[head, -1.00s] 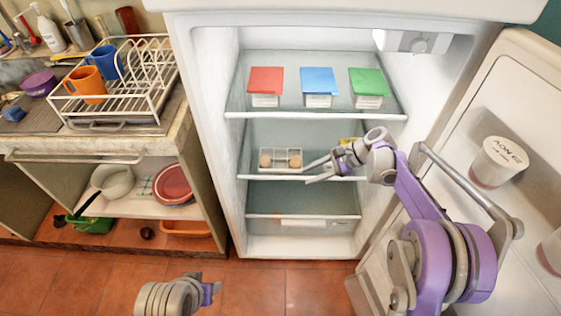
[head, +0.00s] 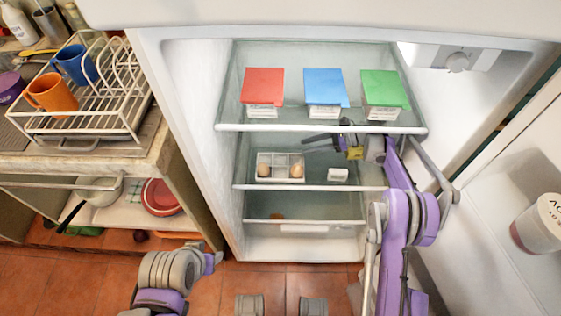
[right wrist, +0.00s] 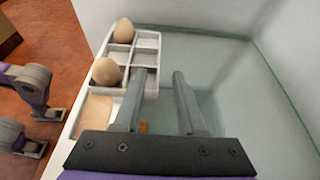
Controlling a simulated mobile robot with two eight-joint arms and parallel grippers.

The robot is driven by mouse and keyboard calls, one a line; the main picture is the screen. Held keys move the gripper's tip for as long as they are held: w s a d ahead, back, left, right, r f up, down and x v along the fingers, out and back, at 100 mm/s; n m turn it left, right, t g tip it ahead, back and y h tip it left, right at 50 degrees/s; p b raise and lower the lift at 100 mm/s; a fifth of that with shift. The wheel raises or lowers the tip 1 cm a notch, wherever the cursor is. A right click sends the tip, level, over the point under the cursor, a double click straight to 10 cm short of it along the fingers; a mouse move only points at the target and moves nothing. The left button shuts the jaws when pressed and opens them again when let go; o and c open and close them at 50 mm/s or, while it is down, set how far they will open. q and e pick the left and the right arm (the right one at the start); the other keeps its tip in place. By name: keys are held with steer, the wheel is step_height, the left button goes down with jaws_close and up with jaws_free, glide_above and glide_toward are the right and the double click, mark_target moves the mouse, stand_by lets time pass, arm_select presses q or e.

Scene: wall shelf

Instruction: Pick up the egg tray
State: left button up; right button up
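The egg tray (head: 281,158) is a white divided tray with two brown eggs (head: 264,171) in its front row. It stands on the middle shelf of the open fridge, and it also shows in the right wrist view (right wrist: 147,41). My right gripper (head: 306,142) reaches into the fridge at the tray's right, its fingers apart and empty. In the right wrist view its two fingers (right wrist: 156,80) point toward the back of the shelf; the left finger overlaps the tray's near end in the picture. I cannot tell if they touch. My left gripper (head: 212,262) is low outside the fridge, its fingers unclear.
A small white block (head: 338,175) and a yellow item (head: 354,153) are on or near the tray's shelf. Red (head: 263,85), blue (head: 325,88) and green (head: 382,90) boxes stand on the shelf above. The fridge door is open at right.

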mark_target(297, 157)
steer(key=x, duration=0.4)
steer(key=shift+s+a, duration=0.15)
steer(key=shift+s, duration=0.1)
steer(key=b+x, duration=0.1)
steer(key=x, duration=0.4)
steer(key=shift+w+a+f, duration=0.15)
steer(key=shift+w+a, duration=0.05)
steer(key=shift+a, duration=0.15)
steer(key=shift+c, duration=0.3)
jaws_close()
stand_by(0.5)
